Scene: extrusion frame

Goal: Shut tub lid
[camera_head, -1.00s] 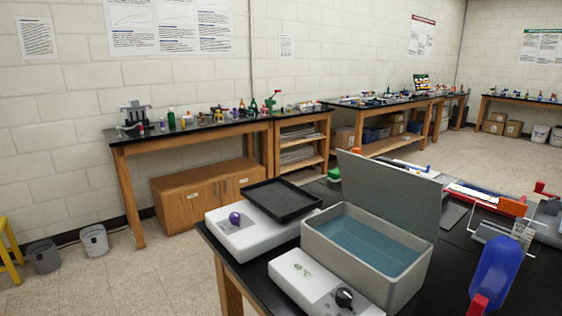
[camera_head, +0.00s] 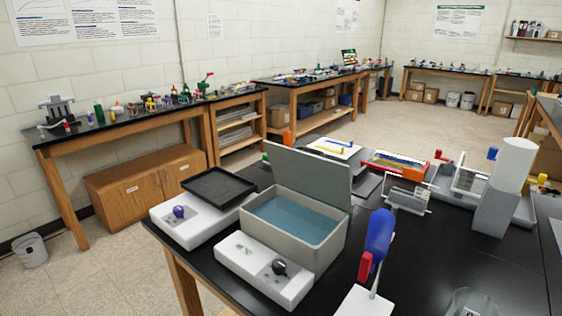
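The tub (camera_head: 325,256) is a light grey rectangular box with blue water (camera_head: 298,220) inside. It stands on the black bench top near the middle of the head view. Its flat grey lid (camera_head: 310,176) is open and stands nearly upright along the tub's back edge, leaning slightly back. Neither of my grippers shows in the head view, and nothing touches the lid.
A white unit with a dark knob (camera_head: 262,272) sits in front of the tub. A white unit with a black tray (camera_head: 218,187) stands at its left. A blue-and-red upright piece (camera_head: 379,236) and a pale block (camera_head: 497,211) stand to the right. Black bench top (camera_head: 430,262) lies bare between them.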

